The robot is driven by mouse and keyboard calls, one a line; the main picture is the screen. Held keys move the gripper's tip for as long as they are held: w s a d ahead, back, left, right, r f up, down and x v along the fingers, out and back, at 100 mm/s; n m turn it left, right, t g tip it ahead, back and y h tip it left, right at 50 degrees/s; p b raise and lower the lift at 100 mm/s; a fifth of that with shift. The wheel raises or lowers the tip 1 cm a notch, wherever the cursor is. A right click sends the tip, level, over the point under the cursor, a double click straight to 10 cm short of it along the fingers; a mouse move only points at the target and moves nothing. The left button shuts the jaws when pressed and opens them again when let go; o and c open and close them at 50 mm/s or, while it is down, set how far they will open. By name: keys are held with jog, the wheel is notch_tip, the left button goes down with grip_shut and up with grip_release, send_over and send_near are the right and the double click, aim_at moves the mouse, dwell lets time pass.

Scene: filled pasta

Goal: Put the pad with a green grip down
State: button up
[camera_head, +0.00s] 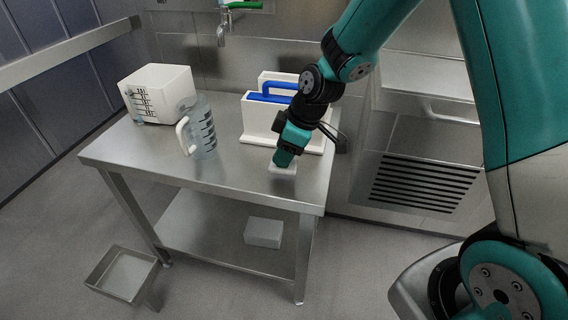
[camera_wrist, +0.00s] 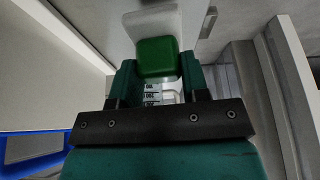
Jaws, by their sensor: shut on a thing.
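The pad (camera_head: 284,172) is a pale, flat piece near the right end of the steel table (camera_head: 235,178). Its green grip (camera_wrist: 157,57) shows between my fingers in the wrist view, with the pale pad (camera_wrist: 172,20) beyond it. My gripper (camera_head: 284,158) points down and is shut on the green grip; it also shows in the wrist view (camera_wrist: 158,78). The pad is at or just above the tabletop; I cannot tell whether it touches. In the head view my gripper hides most of the grip.
A white holder (camera_head: 258,118) with a blue handle (camera_head: 280,88) stands just behind my gripper. A clear jug (camera_head: 203,130) and a white box with markings (camera_head: 157,92) stand to the left. The table's front is clear.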

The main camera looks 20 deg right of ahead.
jog(key=shift+f, duration=1.9)
jog(key=shift+c, duration=0.4)
jog(key=o, duration=1)
jog(key=shift+f, duration=0.15)
jog(key=p+v, duration=0.1)
jog(key=v, duration=1.6)
jog(key=s+a+r+m+g, duration=0.1)
jog(key=s+a+r+m, duration=0.15)
jog(key=s, duration=0.45)
jog(key=s+a+r+m, duration=0.1)
jog(key=s+a, duration=0.3)
jog(key=s, duration=0.3)
jog(key=s+a+r+m+g, duration=0.15)
jog(key=s+a, duration=0.25)
jog(key=s, duration=0.4)
jog(key=r+p, duration=1.2)
jog(key=shift+w+d, duration=0.15)
jog(key=shift+w, duration=0.15)
